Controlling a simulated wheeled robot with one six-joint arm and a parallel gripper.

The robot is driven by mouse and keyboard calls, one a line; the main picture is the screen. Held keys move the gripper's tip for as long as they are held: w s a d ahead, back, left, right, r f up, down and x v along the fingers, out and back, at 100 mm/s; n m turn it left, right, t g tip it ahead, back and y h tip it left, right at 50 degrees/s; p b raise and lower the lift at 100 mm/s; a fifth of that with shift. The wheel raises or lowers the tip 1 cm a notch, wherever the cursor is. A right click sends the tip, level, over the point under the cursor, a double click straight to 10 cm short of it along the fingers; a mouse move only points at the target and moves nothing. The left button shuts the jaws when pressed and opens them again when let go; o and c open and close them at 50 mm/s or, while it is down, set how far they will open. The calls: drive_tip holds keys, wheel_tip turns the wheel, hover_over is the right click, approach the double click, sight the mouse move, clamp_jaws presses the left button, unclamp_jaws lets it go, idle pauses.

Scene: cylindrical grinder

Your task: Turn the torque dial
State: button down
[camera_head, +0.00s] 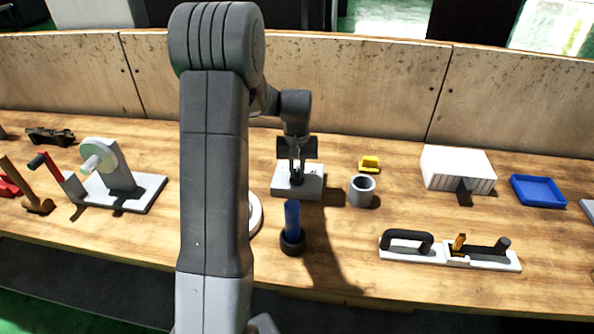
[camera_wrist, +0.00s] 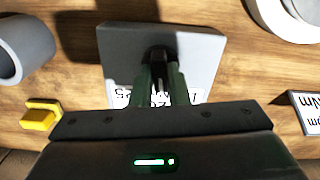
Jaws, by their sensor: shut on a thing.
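The torque dial is a small dark knob on a light grey square base (camera_head: 312,190), below my gripper in the head view. In the wrist view the dial (camera_wrist: 158,53) shows as a black round part between the fingertips, on the grey base (camera_wrist: 205,57). My gripper (camera_head: 297,175) points down and its fingers are closed on the dial; the fingers also show in the wrist view (camera_wrist: 159,68). A white label with black writing on the base is partly covered by the fingers. The dial's setting cannot be read.
A grey cup (camera_head: 362,191) and a yellow piece (camera_head: 369,164) stand right of the base. A blue-handled tool (camera_head: 292,222) stands upright in front. A white box (camera_head: 457,170), a blue tray (camera_head: 538,190) and a tool board (camera_head: 450,253) are farther right. A wooden wall runs behind.

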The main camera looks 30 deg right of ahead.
sight(297, 172)
drive_tip(key=shift+m, duration=0.8)
drive_tip(key=shift+r, duration=0.1)
drive_tip(key=c, duration=1.4)
unclamp_jaws()
wheel_tip(297, 172, up, 14)
drive_tip(key=b, duration=0.1)
drive_tip(key=shift+f, duration=0.25)
